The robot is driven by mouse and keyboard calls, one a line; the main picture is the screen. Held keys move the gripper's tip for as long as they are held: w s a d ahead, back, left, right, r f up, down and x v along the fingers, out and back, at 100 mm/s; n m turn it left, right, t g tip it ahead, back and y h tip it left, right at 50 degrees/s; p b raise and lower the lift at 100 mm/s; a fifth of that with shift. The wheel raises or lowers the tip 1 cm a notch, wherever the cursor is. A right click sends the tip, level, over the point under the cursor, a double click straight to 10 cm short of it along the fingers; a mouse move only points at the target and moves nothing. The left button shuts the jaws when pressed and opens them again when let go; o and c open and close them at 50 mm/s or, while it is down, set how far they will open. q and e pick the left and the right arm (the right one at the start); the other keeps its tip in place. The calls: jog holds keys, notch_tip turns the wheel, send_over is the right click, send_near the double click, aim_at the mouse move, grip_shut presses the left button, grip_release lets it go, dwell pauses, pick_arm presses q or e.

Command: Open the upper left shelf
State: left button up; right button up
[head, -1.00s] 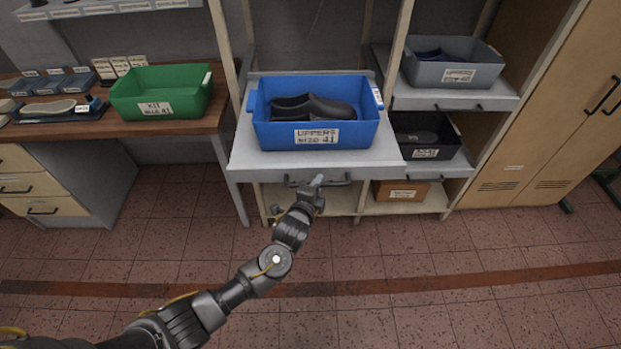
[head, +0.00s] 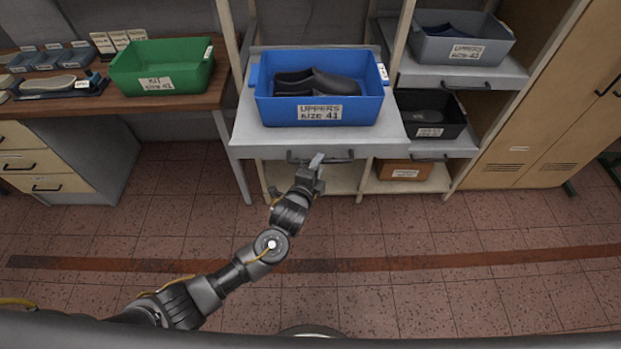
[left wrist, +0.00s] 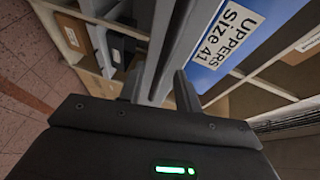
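The upper left shelf (head: 390,133) is a grey pull-out tray with a bar handle (head: 338,158) on its front. It sticks out farther toward me than the upper right shelf. A blue bin (head: 270,114) labelled UPPERS size 41 stands on it and holds dark shoes (head: 315,82). In the left wrist view the bin's label (left wrist: 222,35) is close beyond the fingers. The grip on the handle is not clear. My right gripper is not in view.
The upper right shelf (head: 510,82) bears a grey bin (head: 470,50); a black bin (head: 430,131) stands below it. A green bin (head: 190,77) is on the workbench (head: 150,117) at left. A tan cabinet (head: 545,130) stands at right. The floor in front is clear.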

pick_arm(q)
jog(key=b+v, duration=0.1)
jog(key=v, duration=0.7)
jog(key=shift+s, duration=0.2)
jog(key=w+a+f+n+g+y, duration=0.15)
jog(key=f+n, duration=0.25)
jog(key=f, duration=0.4)
jog(key=a+f+n+g, duration=0.1)
jog(key=a+f+n, duration=0.25)
jog(key=f, duration=0.45)
jog(key=s+a+f+n+g+y+b, duration=0.15)
jog(key=s+a+f, duration=0.25)
jog(key=f, duration=0.4)
jog(key=s+a+f+n+g, duration=0.25)
jog(key=s+a+f, duration=0.2)
jog(key=f, duration=0.45)
jog(key=s+a+f+n+g+y, duration=0.25)
jog(key=s+a+f+n, duration=0.35)
jog(key=s+f, duration=0.7)
jog(key=s+a+f+g, duration=0.1)
jog(key=s+f, duration=0.1)
jog(key=s, duration=0.6)
jog(key=s+a+f+n+g+b, duration=0.1)
jog(key=s+a+f+g, duration=0.1)
jog(key=s, duration=0.6)
jog(key=s+a+f+g+b, duration=0.1)
jog(key=s+a+f+g, duration=0.1)
jog(key=s, duration=0.6)
jog(key=shift+a+f, duration=0.2)
jog(key=shift+f, duration=0.05)
